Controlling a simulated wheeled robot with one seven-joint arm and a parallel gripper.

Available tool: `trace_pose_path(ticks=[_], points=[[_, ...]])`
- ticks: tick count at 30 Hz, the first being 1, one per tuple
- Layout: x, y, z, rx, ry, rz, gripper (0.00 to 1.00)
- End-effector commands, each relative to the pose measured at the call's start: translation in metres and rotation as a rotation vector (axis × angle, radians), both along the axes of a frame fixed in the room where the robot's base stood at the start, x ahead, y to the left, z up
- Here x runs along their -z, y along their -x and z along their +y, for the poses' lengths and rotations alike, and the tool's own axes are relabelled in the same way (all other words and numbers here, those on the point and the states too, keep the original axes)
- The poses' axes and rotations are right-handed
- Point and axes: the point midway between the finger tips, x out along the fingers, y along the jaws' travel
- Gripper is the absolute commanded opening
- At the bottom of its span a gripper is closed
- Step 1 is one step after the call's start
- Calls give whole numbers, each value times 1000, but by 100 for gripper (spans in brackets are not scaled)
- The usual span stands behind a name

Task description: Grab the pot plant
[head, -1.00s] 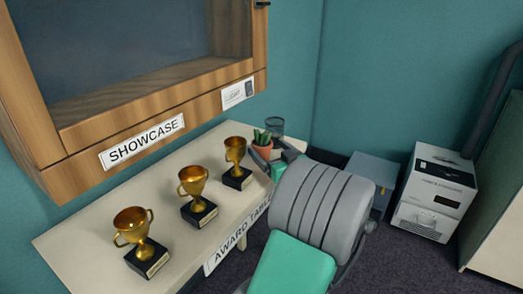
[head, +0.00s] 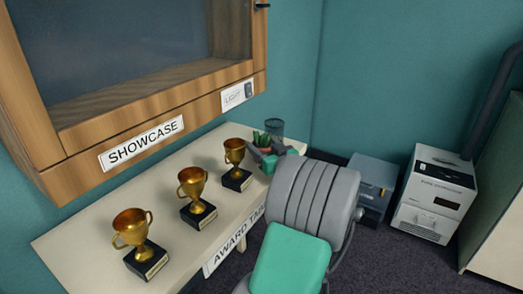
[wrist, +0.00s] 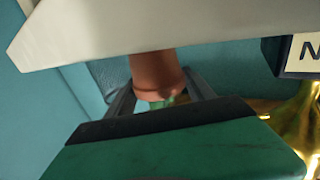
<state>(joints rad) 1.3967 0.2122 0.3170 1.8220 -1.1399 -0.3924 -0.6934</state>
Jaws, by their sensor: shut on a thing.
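The pot plant is a small terracotta pot with green spiky leaves (head: 262,139) at the far right end of the award table (head: 75,238). My gripper (head: 267,158) is at the pot and covers much of it in the head view. In the wrist view the terracotta pot (wrist: 156,74) is between the two grey fingers of my gripper (wrist: 162,92), shut on it. This view looks upside down, with the table edge (wrist: 150,25) above and a bit of green leaf below the pot. I cannot tell whether the pot is clear of the tabletop.
A wooden showcase (head: 150,115) hangs over the table. A white box (head: 438,190) stands on the floor at right.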

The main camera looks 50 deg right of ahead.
Motion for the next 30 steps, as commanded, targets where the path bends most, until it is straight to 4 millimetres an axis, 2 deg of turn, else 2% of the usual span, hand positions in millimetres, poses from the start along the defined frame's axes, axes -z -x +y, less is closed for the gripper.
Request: trace_pose_path(ticks=[2, 12, 19, 23, 30], points=[[0, 0, 0, 0, 0, 0, 40], [0, 0, 0, 0, 0, 0, 13], [-3, 0, 0, 0, 2, -1, 13], [-23, 0, 0, 0, 6, -2, 13], [-81, 0, 0, 0, 7, -1, 13]])
